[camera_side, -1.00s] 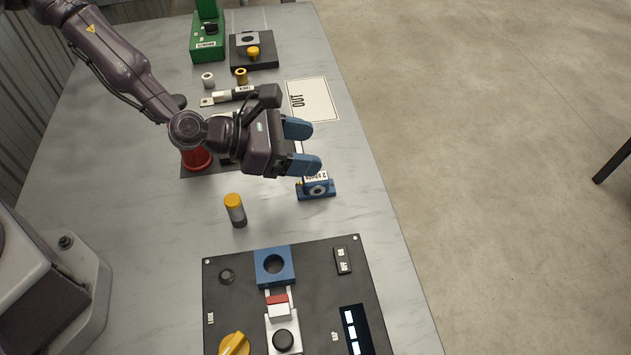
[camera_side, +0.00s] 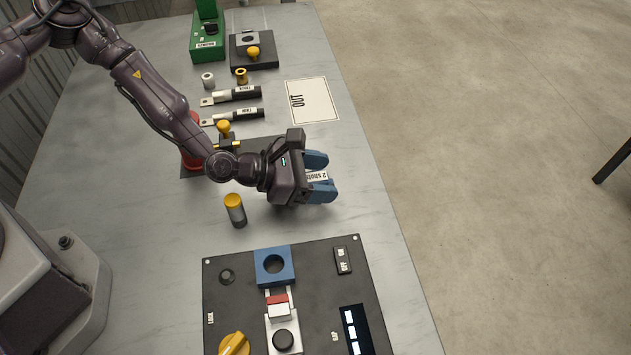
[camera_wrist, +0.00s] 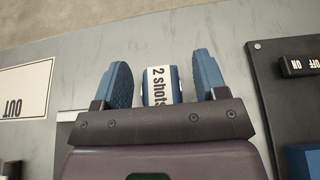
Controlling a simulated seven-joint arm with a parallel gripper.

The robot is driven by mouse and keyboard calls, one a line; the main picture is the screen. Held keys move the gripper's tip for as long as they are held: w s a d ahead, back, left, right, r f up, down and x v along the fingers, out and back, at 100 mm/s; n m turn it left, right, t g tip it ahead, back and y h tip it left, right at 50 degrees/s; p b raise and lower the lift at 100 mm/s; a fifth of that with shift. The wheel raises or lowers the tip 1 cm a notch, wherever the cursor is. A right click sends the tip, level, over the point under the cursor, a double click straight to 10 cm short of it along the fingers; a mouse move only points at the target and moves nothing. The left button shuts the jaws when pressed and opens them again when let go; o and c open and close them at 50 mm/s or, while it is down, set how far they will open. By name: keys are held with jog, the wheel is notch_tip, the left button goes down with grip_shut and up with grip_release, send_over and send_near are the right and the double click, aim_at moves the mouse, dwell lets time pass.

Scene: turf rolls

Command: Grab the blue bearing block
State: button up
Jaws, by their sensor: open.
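The blue bearing block (camera_wrist: 174,84) carries a white label reading "2 shots". In the wrist view it lies between the two blue fingers of my gripper (camera_wrist: 163,84), with a gap on each side. Only the label (camera_side: 316,176) of the block shows there; the fingers hide most of the rest. My gripper is open.
A grey cylinder with a yellow top (camera_side: 235,210) stands close to my gripper on the near side. A black panel (camera_side: 225,300) with a blue holed block (camera_side: 274,266) lies nearer the camera. The OUT sheet (camera_side: 312,100) is behind and clear. The table's right edge is near.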

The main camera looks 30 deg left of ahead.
jog(key=c, duration=1.2)
grip_shut()
jog(key=shift+r, duration=0.2)
